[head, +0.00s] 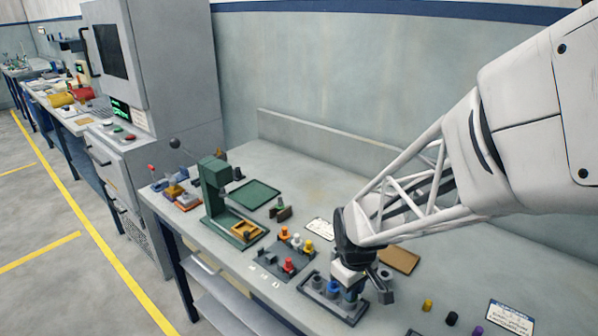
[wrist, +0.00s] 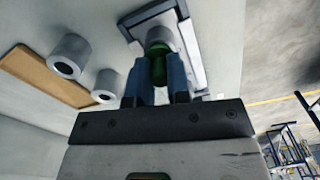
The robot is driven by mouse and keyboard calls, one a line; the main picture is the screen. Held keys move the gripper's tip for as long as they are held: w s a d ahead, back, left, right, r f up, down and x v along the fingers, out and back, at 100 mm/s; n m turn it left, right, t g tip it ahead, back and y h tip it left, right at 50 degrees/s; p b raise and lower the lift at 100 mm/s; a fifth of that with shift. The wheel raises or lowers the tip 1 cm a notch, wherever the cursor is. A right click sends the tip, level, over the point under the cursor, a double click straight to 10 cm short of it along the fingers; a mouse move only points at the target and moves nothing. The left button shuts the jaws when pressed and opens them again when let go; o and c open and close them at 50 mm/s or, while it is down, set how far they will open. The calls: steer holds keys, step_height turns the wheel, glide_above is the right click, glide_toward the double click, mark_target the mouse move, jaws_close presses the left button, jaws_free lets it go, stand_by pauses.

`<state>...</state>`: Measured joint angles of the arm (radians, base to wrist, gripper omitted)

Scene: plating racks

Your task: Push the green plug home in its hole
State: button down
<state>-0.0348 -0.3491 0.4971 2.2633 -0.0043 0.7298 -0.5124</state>
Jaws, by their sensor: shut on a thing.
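The green plug (wrist: 158,68) is between the two blue-grey fingers of my gripper (wrist: 159,82) in the wrist view. My gripper is shut on it. The plug's far end meets a grey round socket (wrist: 158,36) on a pale, dark-edged rack (wrist: 192,45); how deep it sits cannot be told. In the head view my gripper (head: 350,294) is low over the dark-edged rack (head: 322,303) near the bench's front edge, and it hides the green plug. A blue piece (head: 333,287) shows beside the fingers.
Two grey hollow cylinders (wrist: 70,57) stand beside a brown board (wrist: 38,66). Left of the rack is a dark block (head: 285,264) with orange, white and yellow pegs. A green press (head: 215,190) stands farther left. Yellow and black pegs (head: 428,305) are at the right.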

steer(key=shift+f, duration=0.3)
steer(key=c, duration=1)
jaws_free()
steer(key=shift+r, duration=3.9)
steer(key=shift+c, duration=0.5)
steer(key=shift+m, duration=0.3)
steer(key=c, duration=0.7)
steer(key=shift+r+m, duration=0.25)
steer(key=shift+m, duration=0.8)
steer(key=shift+r+m, duration=0.25)
steer(key=shift+m, duration=0.8)
jaws_close()
